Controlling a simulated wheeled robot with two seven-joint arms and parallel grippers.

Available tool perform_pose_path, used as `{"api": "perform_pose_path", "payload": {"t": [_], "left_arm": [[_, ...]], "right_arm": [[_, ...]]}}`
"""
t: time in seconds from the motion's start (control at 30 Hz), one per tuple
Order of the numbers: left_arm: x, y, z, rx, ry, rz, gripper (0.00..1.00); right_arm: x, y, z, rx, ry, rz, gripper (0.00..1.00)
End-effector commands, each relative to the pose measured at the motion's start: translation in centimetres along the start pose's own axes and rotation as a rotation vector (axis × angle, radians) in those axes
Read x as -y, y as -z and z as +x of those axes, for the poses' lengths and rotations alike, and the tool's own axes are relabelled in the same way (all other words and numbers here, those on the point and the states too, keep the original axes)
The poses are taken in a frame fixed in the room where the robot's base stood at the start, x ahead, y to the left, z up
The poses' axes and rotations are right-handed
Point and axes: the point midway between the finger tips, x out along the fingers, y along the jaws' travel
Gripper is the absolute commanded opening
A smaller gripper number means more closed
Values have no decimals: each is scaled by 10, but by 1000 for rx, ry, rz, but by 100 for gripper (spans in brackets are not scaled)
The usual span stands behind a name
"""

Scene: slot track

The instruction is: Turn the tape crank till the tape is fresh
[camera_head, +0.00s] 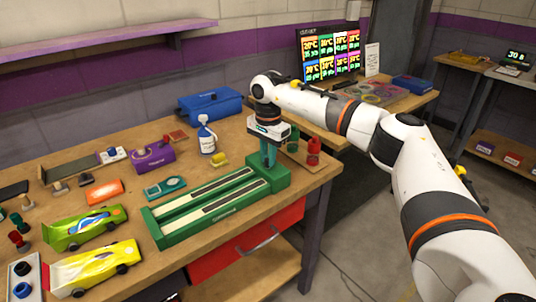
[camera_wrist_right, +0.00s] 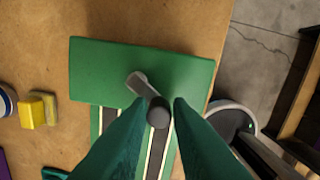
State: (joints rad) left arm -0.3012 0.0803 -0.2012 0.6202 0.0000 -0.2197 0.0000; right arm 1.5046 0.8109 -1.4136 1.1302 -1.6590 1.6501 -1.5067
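A green two-lane slot track (camera_head: 205,212) lies on the wooden bench, with dark and pale strips along its lanes. Its raised green end block (camera_head: 282,178) is at the right. In the right wrist view the block (camera_wrist_right: 190,75) carries a grey crank arm (camera_wrist_right: 137,82) with a dark round knob (camera_wrist_right: 158,113). My right gripper (camera_head: 268,160) points down over this block. In the wrist view its green fingers (camera_wrist_right: 160,106) stand apart, one on each side of the knob, with small gaps visible; contact is not clear. My left gripper is not in view.
A white spray bottle (camera_head: 206,138), a yellow sponge (camera_head: 220,159) and a teal device (camera_head: 165,187) are behind the track. Green (camera_head: 85,228) and yellow (camera_head: 92,268) toy cars are at left. The bench's right edge is close.

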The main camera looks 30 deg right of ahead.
Motion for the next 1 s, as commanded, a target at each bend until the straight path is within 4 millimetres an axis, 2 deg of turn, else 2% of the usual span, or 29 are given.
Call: {"api": "perform_pose_path", "payload": {"t": [0.03,0.1,1.0], "left_arm": [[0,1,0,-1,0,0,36],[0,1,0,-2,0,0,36],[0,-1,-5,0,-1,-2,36]], "right_arm": [[0,0,0,0,0,0,10],[0,0,0,0,0,0,0],[-2,2,-1,-1,0,53,0]]}}
